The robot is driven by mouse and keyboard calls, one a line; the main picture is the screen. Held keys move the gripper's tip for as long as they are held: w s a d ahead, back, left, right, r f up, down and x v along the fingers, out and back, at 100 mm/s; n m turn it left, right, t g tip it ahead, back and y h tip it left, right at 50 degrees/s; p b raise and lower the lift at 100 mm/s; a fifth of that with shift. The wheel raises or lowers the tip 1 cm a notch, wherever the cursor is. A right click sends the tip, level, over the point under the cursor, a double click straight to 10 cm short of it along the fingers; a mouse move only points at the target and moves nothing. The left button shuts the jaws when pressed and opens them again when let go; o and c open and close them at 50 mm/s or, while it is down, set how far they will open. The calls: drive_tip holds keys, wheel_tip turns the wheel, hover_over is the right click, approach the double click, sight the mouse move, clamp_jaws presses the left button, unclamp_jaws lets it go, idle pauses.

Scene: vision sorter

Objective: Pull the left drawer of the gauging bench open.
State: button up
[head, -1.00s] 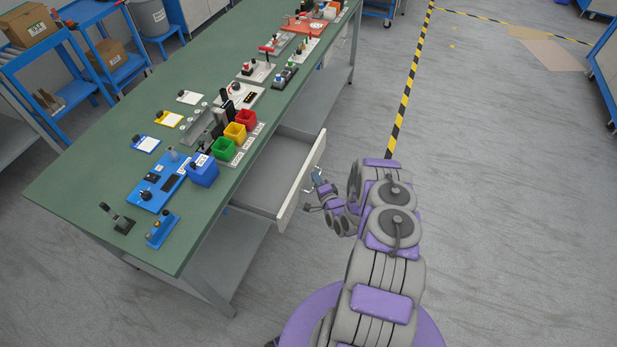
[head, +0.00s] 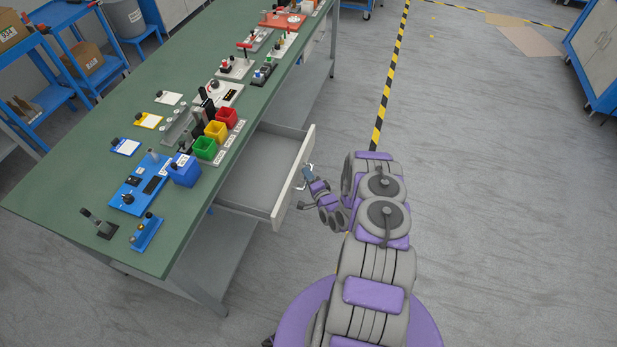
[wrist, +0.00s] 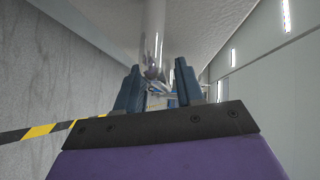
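The green-topped gauging bench (head: 85,170) stands at the left in the head view. Its left drawer (head: 245,175) is pulled well out, and its grey inside looks empty. The drawer's pale front panel (head: 293,178) faces right, with a metal handle (head: 309,168) on its outer side. My gripper (head: 308,178) is at that handle. In the wrist view the handle bar (wrist: 152,42) runs between the two dark fingers of my gripper (wrist: 157,85), closer to the left finger. The exact finger contact is hard to see.
Coloured bins (head: 205,148), a blue fixture (head: 138,190) and several gauges stand on the bench top. Blue shelving (head: 48,97) is at the far left. The grey floor right of my arm is clear, with a yellow-black tape line (head: 390,85) on it.

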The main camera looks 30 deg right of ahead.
drive_tip(key=s+a+r+p, duration=0.2)
drive_tip(key=s+p, duration=0.1)
drive_tip(key=s, duration=1.4)
drive_tip(key=shift+a+r, duration=0.15)
drive_tip(key=shift+r, duration=0.05)
